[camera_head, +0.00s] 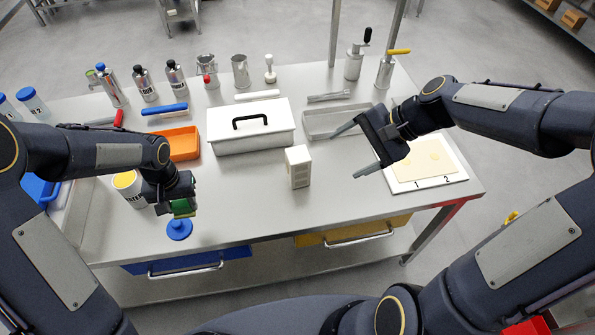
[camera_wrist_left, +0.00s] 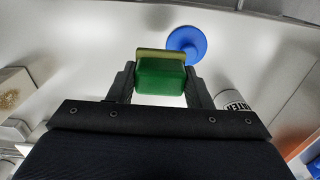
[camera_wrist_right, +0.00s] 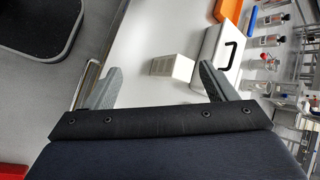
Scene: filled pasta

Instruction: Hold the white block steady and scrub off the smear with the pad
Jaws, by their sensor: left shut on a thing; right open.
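The white block (camera_head: 298,167) stands upright on the table, in front of the white lidded box. In the left wrist view it shows at the left edge (camera_wrist_left: 16,84), with a brownish smear (camera_wrist_left: 9,99) on one face. My left gripper (camera_head: 181,208) is shut on the green and yellow pad (camera_wrist_left: 160,77), held near the table's front left, well to the left of the block. My right gripper (camera_head: 349,153) is open and empty, to the right of the block and apart from it. The block also shows beyond its fingers in the right wrist view (camera_wrist_right: 173,68).
A blue round-based object (camera_head: 179,230) lies just by the pad, and a labelled white jar (camera_head: 128,188) stands to its left. The white box (camera_head: 251,134) and grey tray (camera_head: 318,122) stand behind the block. A numbered board (camera_head: 451,186) lies at right. The table around the block's front is clear.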

